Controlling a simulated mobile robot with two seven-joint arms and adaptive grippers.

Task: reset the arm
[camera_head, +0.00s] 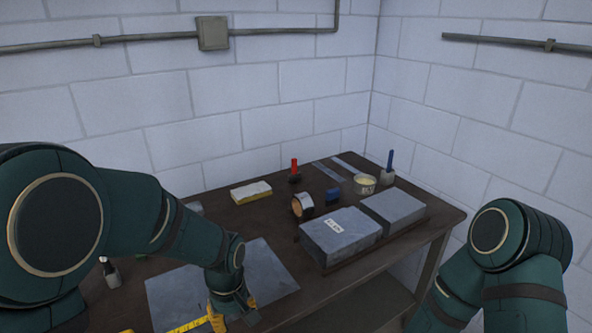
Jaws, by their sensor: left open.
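My left arm comes in from the left and bends down over the table. My left gripper (233,310) is at the bottom of the view, low over the near edge of a flat grey metal sheet (268,268). Its jaws are apart, with yellow parts at both sides, and I see nothing held between them. A yellow marked strip (187,326), like a measuring tape, lies close to its left side. My right arm shows at the lower right, off the table's right side. Its gripper is out of view.
The dark table (282,225) stands in a corner of white block walls. On it are two grey blocks (340,232) (393,207), a tape roll (303,205), a round tin (364,184), a yellow-edged block (251,192), a red-handled tool (294,168) and a blue-handled tool (390,162).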

